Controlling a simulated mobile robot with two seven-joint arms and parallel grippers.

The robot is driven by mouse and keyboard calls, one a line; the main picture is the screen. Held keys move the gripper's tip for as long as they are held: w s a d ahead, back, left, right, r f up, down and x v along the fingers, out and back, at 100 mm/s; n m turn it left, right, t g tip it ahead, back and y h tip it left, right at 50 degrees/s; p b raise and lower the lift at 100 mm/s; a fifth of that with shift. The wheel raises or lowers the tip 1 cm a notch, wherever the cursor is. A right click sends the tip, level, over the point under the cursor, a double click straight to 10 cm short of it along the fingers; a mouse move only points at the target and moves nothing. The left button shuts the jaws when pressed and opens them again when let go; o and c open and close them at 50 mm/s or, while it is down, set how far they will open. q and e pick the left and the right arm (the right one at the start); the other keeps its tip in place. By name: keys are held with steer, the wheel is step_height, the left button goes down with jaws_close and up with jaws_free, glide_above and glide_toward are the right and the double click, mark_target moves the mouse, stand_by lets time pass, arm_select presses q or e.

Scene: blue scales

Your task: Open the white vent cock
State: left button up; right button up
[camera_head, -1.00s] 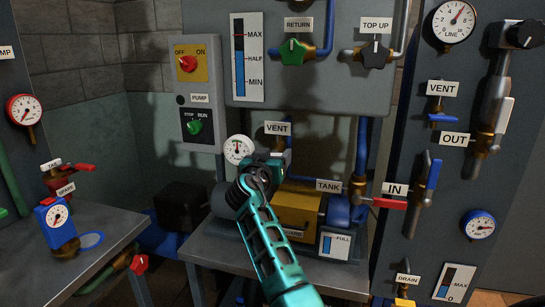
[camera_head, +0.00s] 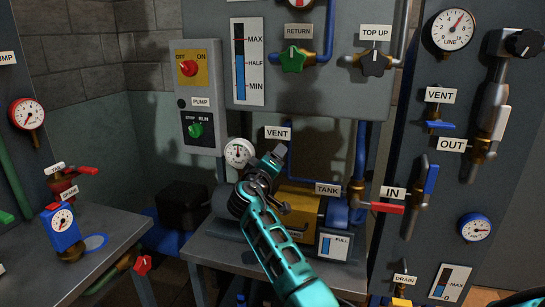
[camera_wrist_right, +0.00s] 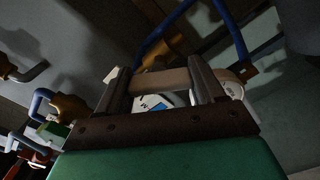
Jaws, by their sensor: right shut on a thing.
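My right gripper (camera_head: 277,155) comes in on the teal arm from the bottom of the head view and reaches up below the VENT label (camera_head: 277,132), above the yellow and blue pump unit. In the right wrist view, its two fingers (camera_wrist_right: 160,84) are shut on a pale bar, the white vent cock's handle (camera_wrist_right: 160,82), which lies crosswise between them. In the head view the gripper hides the cock, so I cannot tell its angle there. My left gripper is not in view.
A white gauge (camera_head: 239,152) is just left of the gripper. The TANK valve's red lever (camera_head: 386,208) and the IN valve's blue lever (camera_head: 431,178) are to the right. Another VENT label (camera_head: 440,95) marks a blue-handled cock (camera_head: 440,125) on the right panel.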

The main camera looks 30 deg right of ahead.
steer(key=shift+r+n, duration=0.25)
steer(key=shift+n, duration=0.35)
steer(key=shift+n+p, duration=1)
steer(key=shift+n, duration=0.2)
steer(key=shift+f+n+p, duration=0.15)
steer(key=shift+n+p, duration=0.65)
steer(key=shift+n, duration=0.7)
steer(key=o, duration=1)
steer(key=shift+o, duration=0.2)
steer(key=shift+f, duration=0.1)
